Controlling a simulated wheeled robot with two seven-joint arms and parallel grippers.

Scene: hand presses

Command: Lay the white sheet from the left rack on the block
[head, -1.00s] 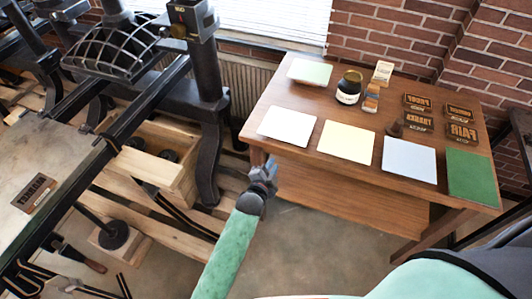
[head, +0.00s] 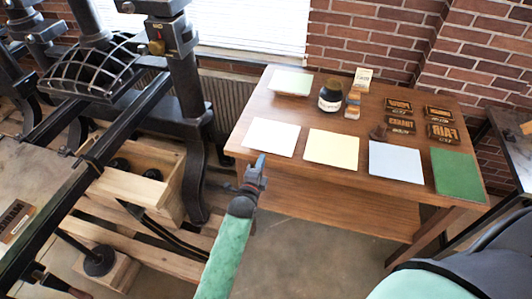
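A white sheet (head: 270,137) lies flat at the left end of a front row of sheets on the wooden table. My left gripper (head: 257,163) shows in front of the table's near edge, just below the white sheet in the picture. I see it small and from behind, so whether its fingers are open is unclear. No sheet shows in it. A block with raised lettering (head: 14,219) lies on the press bed (head: 40,180) at the left edge, partly cut off. My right gripper is out of view. I cannot make out a separate left rack.
A yellow sheet (head: 331,149), a light blue sheet (head: 395,162) and a green sheet (head: 458,173) continue the row. Behind them stand an ink jar (head: 330,97) and several lettered blocks (head: 441,114). The black press (head: 187,90) stands left of the table.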

